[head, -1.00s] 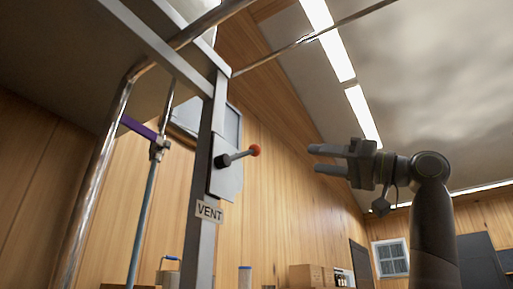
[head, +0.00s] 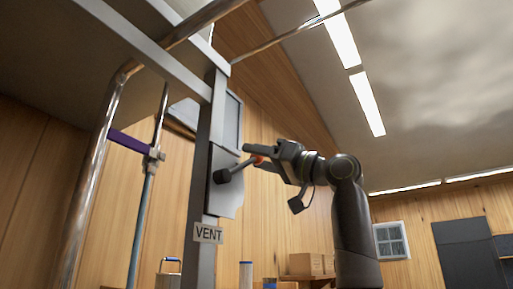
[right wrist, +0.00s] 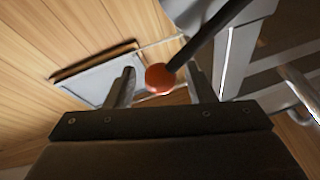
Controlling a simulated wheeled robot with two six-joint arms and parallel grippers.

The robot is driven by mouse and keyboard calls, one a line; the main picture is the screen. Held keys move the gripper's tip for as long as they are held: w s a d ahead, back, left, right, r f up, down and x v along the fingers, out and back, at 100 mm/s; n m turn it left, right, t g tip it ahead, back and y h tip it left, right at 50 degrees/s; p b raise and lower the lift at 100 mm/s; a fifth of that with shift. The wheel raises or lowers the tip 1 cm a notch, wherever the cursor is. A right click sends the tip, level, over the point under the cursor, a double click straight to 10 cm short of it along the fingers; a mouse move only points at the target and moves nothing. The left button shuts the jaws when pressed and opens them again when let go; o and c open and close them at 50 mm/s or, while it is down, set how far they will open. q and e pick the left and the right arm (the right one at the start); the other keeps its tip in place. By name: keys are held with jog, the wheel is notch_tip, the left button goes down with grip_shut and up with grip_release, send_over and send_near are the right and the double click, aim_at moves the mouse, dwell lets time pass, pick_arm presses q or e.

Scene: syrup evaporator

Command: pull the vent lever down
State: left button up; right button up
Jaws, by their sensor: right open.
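The vent lever (head: 236,169) is a dark rod on a black pivot, fixed to a pale plate (head: 227,196) on the grey post above the VENT label (head: 208,233). It points right and slightly up. Its orange-red ball knob is mostly covered by my right gripper (head: 257,155) in the head view. In the right wrist view the knob (right wrist: 159,78) sits between the two open fingers (right wrist: 160,85), with the rod (right wrist: 208,35) running up and right. Gaps show on both sides of the knob, so I see no grip on it. My left gripper is not in view.
The metal post (head: 203,170) and shiny pipes (head: 95,165) stand left of the lever. A thin rod (head: 290,35) crosses above. Cardboard boxes (head: 306,264) sit low at the back. The space right of the lever holds my right arm.

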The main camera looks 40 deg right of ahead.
jog(key=shift+w+a+r, duration=0.15)
jog(key=shift+w+a, duration=0.05)
jog(key=shift+w, duration=0.1)
grip_shut()
